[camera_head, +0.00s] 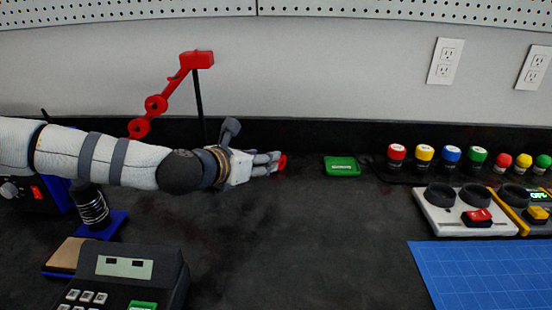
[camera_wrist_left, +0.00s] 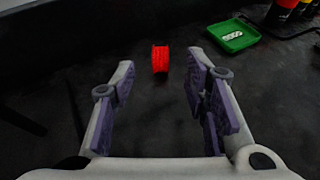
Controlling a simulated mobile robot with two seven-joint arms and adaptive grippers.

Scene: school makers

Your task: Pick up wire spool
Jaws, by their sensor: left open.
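The wire spool (camera_head: 282,162) is a small red spool near the back of the dark bench, mostly hidden behind my left gripper's fingertips in the head view. In the left wrist view the red spool (camera_wrist_left: 160,59) stands on its rim beyond the fingertips, roughly between the two finger lines. My left gripper (camera_head: 272,163) is open and empty, low over the bench, its fingers pointing right toward the spool. In the left wrist view the open fingers (camera_wrist_left: 160,85) are apart on both sides, with the spool ahead of them. My right gripper is not in view.
A green tray (camera_head: 342,166) lies right of the spool. Several coloured-lid containers (camera_head: 424,154) stand farther right, near a grey switch box (camera_head: 465,211) and a blue mat (camera_head: 490,270). A red jointed arm lamp (camera_head: 196,60) rises behind my arm. The bench middle is clear.

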